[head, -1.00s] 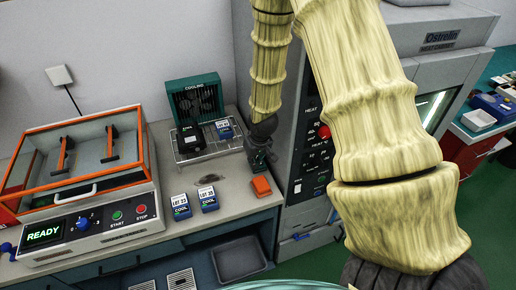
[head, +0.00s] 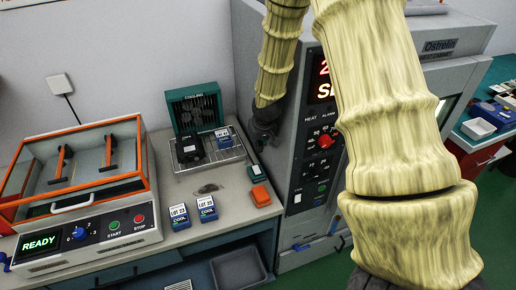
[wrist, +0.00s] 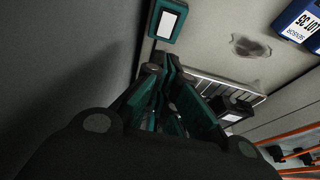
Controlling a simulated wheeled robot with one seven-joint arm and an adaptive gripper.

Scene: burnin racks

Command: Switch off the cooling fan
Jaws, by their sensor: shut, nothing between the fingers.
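The cooling fan (head: 195,108) is a teal upright box with a dark grille, marked COOLING, at the back of the bench behind a wire rack. I cannot tell whether it turns. A small teal box with a pale face (head: 256,172) lies on the bench right of the rack; it also shows in the wrist view (wrist: 168,20). I cannot read any mark on it. My gripper (head: 261,143) is above the bench near the grey cabinet, behind this box in the head view. In the wrist view its fingers (wrist: 168,62) are together and empty, with the teal box beyond their tips.
An orange block (head: 260,196) sits just in front of the teal box. The wire rack (head: 225,157) holds a black and a blue-labelled item. Two blue lot boxes (head: 207,208) stand in front. The tall grey cabinet (head: 262,45) is close on the right. An orange-framed machine (head: 145,180) is left.

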